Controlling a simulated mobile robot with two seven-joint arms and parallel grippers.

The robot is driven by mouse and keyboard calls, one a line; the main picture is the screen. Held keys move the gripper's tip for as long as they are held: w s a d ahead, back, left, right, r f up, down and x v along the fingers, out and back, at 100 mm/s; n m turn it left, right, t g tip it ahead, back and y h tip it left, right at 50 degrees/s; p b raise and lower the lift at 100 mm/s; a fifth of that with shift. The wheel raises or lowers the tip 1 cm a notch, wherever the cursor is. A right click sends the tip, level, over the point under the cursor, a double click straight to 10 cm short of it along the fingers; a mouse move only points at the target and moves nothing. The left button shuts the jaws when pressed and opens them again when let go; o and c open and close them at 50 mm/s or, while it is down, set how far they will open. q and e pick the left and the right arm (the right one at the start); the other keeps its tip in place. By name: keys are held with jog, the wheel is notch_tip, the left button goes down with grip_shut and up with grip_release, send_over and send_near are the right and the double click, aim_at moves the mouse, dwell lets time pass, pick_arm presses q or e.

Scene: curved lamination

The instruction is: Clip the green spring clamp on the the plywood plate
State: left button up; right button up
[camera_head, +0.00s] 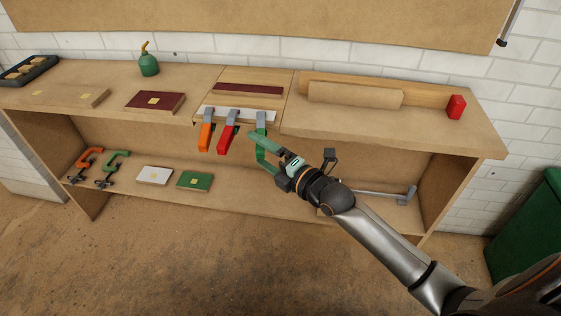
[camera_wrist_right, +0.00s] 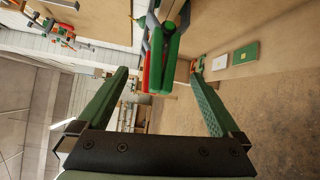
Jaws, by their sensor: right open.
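The green spring clamp (camera_head: 262,122) is at the front edge of the bench, its grey jaw end over a pale strip (camera_head: 228,112) and its handles pointing forward. A light plywood panel (camera_head: 257,76) lies behind it with a dark red strip across it. I cannot tell whether the clamp grips anything. My right gripper (camera_head: 256,145) has green fingers and is open just in front of the clamp handles. In the right wrist view the green handles (camera_wrist_right: 170,58) show between and beyond the open fingers (camera_wrist_right: 160,78), apart from both. My left gripper is not in view.
A red clamp (camera_head: 228,132) and an orange clamp (camera_head: 206,131) stand in the same row to the left, the red one close by. A curved wooden form (camera_head: 355,95) and a red block (camera_head: 456,107) are at the right. A lower shelf holds C-clamps (camera_head: 115,162) and small boxes.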

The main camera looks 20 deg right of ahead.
pick_arm(q)
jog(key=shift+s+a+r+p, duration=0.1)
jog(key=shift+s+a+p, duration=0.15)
jog(key=shift+p, duration=0.1)
pick_arm(e)
jog(key=v, duration=1.1)
jog(key=shift+s, duration=0.25)
jog(key=shift+r, duration=0.1)
pick_arm(q)
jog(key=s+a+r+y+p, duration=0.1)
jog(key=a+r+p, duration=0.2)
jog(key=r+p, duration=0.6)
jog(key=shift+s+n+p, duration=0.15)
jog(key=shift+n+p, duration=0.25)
jog(key=shift+p, duration=0.85)
pick_arm(e)
jog(key=s+a+f+m+g+h, duration=0.2)
jog(key=s+f+m, duration=0.5)
jog(key=m, duration=0.4)
jog(key=s+a+f+m+g+h, duration=0.2)
jog(key=s+a+f+m+g, duration=0.2)
jog(key=s+f+m, duration=0.3)
jog(key=s+m, duration=0.1)
jog(key=m, duration=0.3)
jog(key=shift+s+g, duration=0.4)
